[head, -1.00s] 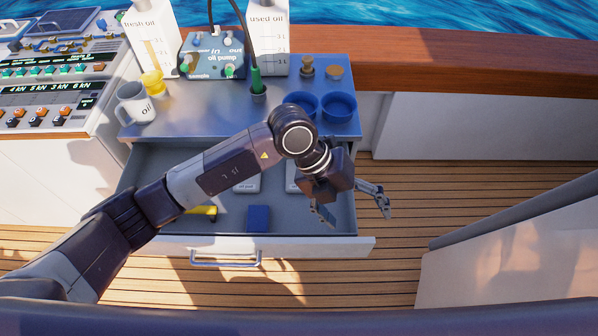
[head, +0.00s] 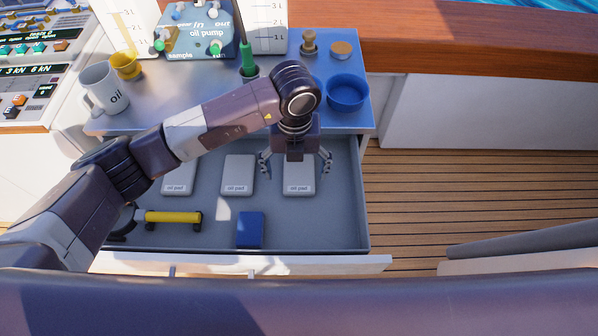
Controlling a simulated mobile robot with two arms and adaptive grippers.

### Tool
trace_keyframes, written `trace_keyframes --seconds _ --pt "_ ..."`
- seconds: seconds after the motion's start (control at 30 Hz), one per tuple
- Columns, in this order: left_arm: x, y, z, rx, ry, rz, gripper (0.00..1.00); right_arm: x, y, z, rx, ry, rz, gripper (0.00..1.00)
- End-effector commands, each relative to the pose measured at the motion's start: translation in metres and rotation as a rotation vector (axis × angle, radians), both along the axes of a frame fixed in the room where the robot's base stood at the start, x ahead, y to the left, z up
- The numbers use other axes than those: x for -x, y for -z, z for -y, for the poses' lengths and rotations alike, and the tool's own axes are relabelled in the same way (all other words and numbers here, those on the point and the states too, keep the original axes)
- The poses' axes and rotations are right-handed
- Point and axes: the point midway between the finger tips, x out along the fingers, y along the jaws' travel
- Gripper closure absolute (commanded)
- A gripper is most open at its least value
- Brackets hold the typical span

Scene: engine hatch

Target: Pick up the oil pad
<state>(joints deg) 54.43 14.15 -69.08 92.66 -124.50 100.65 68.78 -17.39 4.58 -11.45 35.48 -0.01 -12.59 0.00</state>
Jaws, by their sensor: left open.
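Three white oil pads lie in the open drawer (head: 300,235): a left oil pad (head: 179,177), a middle oil pad (head: 238,174) and a right oil pad (head: 299,185). My left gripper (head: 297,168) is open above the right pad, with one finger on either side of it. The gripper body hides the back end of that pad. I cannot tell how high the fingertips are over the drawer floor. My right gripper is not in view.
A yellow-handled tool (head: 172,217) and a blue block (head: 250,230) lie at the drawer's front. The wooden deck (head: 410,205) at right is clear.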

Motion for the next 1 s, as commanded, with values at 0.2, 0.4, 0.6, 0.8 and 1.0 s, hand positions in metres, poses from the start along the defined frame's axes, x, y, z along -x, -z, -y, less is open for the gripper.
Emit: trace_keyframes --seconds 0.2,0.4,0.6,0.8,1.0 --pt "0.001 0.018 0.0 -0.001 0.0 -0.003 0.18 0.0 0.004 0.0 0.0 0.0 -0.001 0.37" --pt "-0.001 0.04 0.003 0.0 0.0 -0.003 0.18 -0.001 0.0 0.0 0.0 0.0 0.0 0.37" --pt "-0.004 0.07 0.008 -0.001 0.0 -0.004 0.18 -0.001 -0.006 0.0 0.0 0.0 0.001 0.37" --pt "-0.004 0.084 0.008 0.001 0.0 -0.001 0.18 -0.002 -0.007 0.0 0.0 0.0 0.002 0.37" --pt "-0.004 0.084 0.008 0.001 0.001 0.0 0.2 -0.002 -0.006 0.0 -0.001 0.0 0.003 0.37"
